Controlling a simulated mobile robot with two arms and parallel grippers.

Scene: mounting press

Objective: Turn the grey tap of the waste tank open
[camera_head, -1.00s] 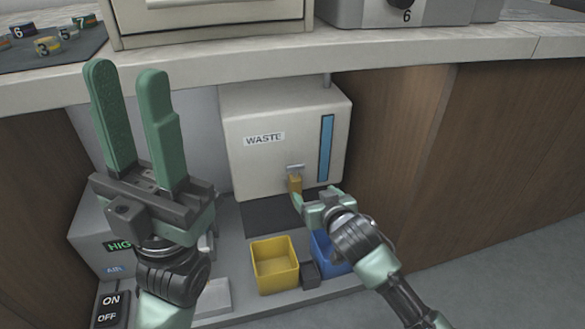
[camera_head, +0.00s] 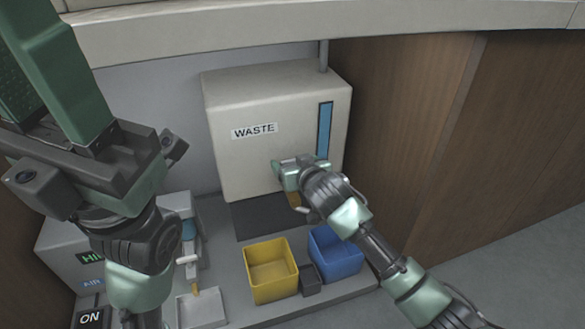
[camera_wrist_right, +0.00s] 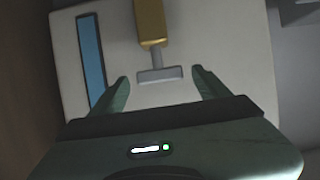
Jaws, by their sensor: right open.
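The white waste tank (camera_head: 235,165) stands under the counter, with a WASTE label and a blue level strip. In the right wrist view, the tap's grey bar handle (camera_wrist_right: 160,75) lies crosswise at the end of its brass body (camera_wrist_right: 151,22). My right gripper (camera_wrist_right: 161,85) is open, with one finger on each side of the handle and a gap at both. In the head view, my right gripper (camera_head: 280,170) is at the tank's lower front and hides the handle; a bit of brass (camera_head: 294,200) shows below it. My left gripper (camera_head: 45,75) is open and empty at the left, close to the camera.
A yellow bin (camera_head: 271,285) and a blue bin (camera_head: 335,265) stand below the tank, with a small dark block (camera_head: 311,280) between them. A dark mat (camera_head: 255,222) lies before the tank. The counter edge (camera_head: 300,30) overhangs above; a wooden panel (camera_head: 400,130) closes the right side.

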